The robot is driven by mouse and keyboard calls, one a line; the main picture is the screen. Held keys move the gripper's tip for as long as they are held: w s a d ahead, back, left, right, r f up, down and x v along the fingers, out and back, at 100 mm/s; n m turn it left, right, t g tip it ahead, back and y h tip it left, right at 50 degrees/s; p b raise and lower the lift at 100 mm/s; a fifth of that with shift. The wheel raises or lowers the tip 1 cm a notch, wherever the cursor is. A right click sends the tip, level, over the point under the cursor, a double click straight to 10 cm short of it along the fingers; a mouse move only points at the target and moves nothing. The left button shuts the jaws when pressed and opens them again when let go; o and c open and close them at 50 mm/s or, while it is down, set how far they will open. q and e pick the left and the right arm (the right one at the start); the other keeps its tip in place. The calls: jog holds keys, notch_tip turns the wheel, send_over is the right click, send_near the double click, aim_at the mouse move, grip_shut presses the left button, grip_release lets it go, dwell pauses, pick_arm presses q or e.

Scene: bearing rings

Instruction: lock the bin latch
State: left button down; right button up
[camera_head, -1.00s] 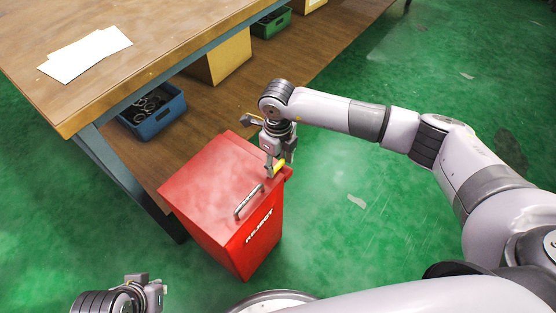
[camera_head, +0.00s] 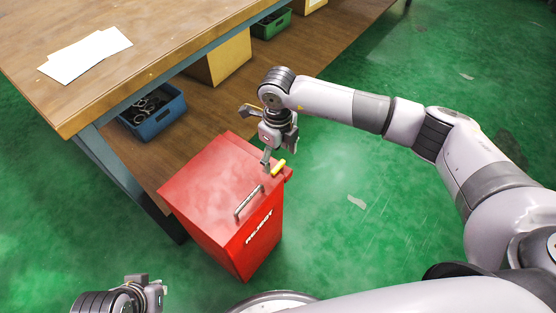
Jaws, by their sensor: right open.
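The red reject bin (camera_head: 205,188) stands on the floor with its lid down. A grey bar handle (camera_head: 249,201) is on the lid near its front edge. A small yellow latch lever (camera_head: 278,167) sits at the lid's right edge, near the back right corner. My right gripper (camera_head: 268,157) is open, just above and left of the yellow lever, pointing down. It looks apart from the lever, though one finger is very close. My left gripper (camera_head: 150,293) is at the bottom left, cut by the frame edge, away from the bin; its fingers are unclear.
A wooden workbench (camera_head: 150,40) with papers (camera_head: 86,54) stands behind and left of the bin. Its lower shelf holds a blue crate (camera_head: 155,118) of rings, a yellow box (camera_head: 222,60) and a green crate (camera_head: 271,25). Green floor (camera_head: 370,210) is clear to the right.

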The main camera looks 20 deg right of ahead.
aim_at(278, 165)
notch_tip(278, 165, up, 9)
jog(key=shift+f, duration=0.15)
dwell(0.4)
